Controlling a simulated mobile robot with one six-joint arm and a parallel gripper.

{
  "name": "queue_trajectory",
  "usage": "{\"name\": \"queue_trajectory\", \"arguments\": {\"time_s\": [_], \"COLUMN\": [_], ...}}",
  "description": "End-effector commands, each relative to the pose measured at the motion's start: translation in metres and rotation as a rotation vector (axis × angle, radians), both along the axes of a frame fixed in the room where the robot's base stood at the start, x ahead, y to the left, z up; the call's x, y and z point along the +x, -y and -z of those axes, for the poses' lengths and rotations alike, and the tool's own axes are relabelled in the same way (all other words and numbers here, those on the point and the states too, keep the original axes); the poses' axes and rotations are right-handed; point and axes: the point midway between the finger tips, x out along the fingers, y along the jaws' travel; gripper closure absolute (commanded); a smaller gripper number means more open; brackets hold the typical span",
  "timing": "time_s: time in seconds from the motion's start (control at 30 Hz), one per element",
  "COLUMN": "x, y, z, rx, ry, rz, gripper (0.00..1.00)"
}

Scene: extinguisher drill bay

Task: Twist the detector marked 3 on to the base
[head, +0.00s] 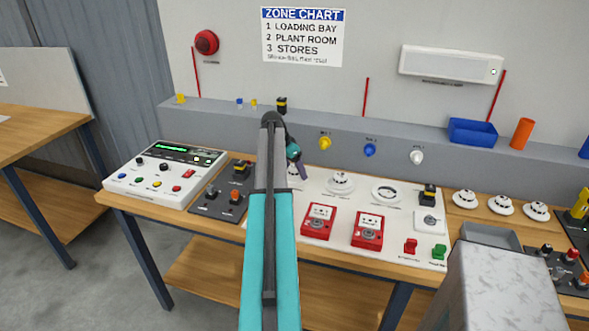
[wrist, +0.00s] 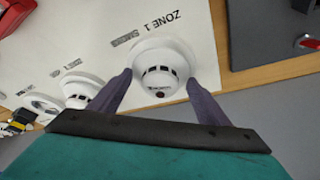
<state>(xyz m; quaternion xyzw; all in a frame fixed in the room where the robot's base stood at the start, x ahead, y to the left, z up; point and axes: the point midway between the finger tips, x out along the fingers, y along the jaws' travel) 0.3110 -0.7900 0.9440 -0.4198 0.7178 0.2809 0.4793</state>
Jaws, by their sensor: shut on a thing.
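My gripper (wrist: 160,95) is shut on a white round detector (wrist: 158,72) at the ZONE 1 place on the white board. The detector has dark slots and small print that I cannot read. One finger is on each side of it. I cannot tell whether it is locked to its base. In the head view my gripper (head: 299,165) covers most of this place. A second white detector (head: 340,182) sits at the middle place. The right-hand base (head: 385,193) shows an open dark ring. No mark 3 is legible on any detector.
Several white detectors, such as this one (head: 501,204), stand on the wooden bench at right. Two red call points (head: 318,221) are at the board's front. A white panel (head: 166,172) stands at left, a blue bin (head: 472,132) on the ledge behind.

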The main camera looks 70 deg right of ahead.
Motion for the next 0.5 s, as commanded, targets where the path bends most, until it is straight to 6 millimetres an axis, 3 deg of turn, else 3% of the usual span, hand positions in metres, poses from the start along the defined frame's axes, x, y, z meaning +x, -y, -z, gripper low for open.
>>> {"name": "queue_trajectory", "arguments": {"time_s": [0.5], "x": [0.0008], "y": [0.0009], "z": [-0.0002], "rx": [0.0], "ry": [0.0], "rz": [0.181], "gripper": [0.54]}}
